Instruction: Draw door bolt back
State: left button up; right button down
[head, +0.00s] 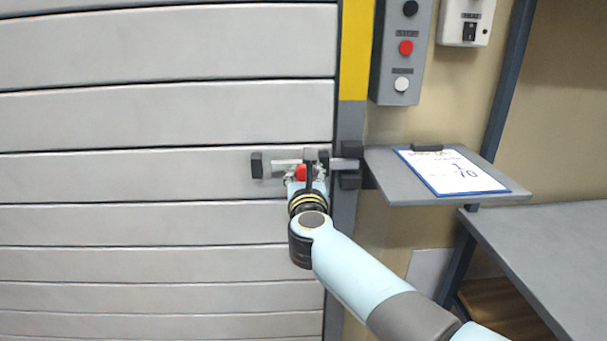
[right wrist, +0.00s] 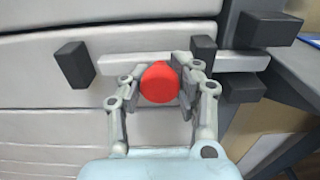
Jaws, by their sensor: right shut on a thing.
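The door bolt is a light metal bar (right wrist: 235,62) lying level on a slatted door (head: 160,118). In the head view the bar (head: 345,163) reaches right across the door's edge into a dark keeper (head: 349,181) on the frame. A red knob (right wrist: 159,82) sits on the bolt and also shows in the head view (head: 301,173). My right gripper (right wrist: 160,90) is shut on the red knob, one finger on each side. In the head view my right gripper (head: 305,178) partly hides the bolt. My left gripper is not in view.
A dark block (right wrist: 74,64) stands on the door left of the knob, with a gap between. Right of the door are a grey shelf with a clipboard (head: 452,171), a button box (head: 401,50) and a grey table (head: 550,250).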

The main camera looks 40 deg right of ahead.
aim_at(281, 168)
jog(key=shift+f, duration=0.15)
jog(key=a, duration=0.1)
jog(key=w+a+b, duration=0.1)
jog(key=a, duration=0.1)
jog(key=w+a+b, duration=0.1)
jog(key=shift+w+a+f, duration=0.15)
jog(key=shift+w+a, duration=0.1)
jog(key=shift+a, duration=0.05)
jog(key=c, duration=1.5)
grip_release()
jog(key=shift+s+d, duration=0.1)
jog(key=shift+d, duration=0.05)
jog(key=o, duration=0.6)
jog(key=shift+s+r, duration=0.1)
jog(key=shift+r, duration=0.25)
notch_tip(281, 168, up, 10)
jog(key=shift+f, duration=0.15)
